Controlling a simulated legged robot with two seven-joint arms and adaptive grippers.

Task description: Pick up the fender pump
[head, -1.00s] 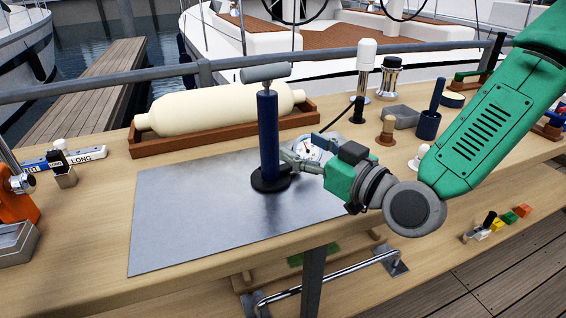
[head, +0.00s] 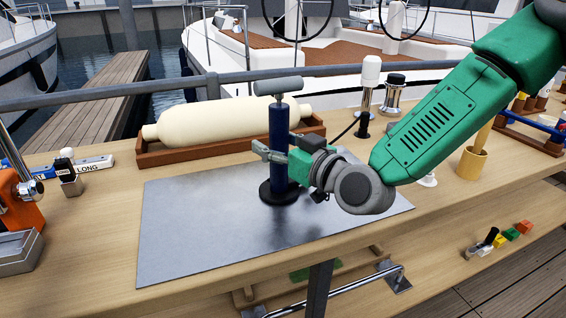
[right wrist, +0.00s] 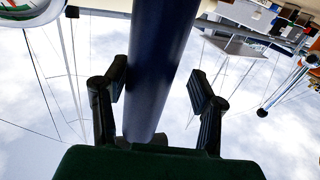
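The fender pump (head: 279,128) stands upright on the metal sheet (head: 200,215). It has a dark blue barrel, a grey T-handle on top and a round black base. My right gripper (head: 270,152) reaches it from the right at mid-barrel height. In the right wrist view, the blue barrel (right wrist: 155,60) runs between the two spread fingers, with gaps visible on both sides. The right gripper is open around the barrel. Part of the barrel is hidden by the gripper in the head view. My left gripper is not in view.
A cream fender (head: 225,122) lies in a brown wooden tray (head: 185,153) behind the pump. A white-topped post (head: 370,75) and a tan cup with a stick (head: 471,163) stand to the right. The sheet's front left is clear.

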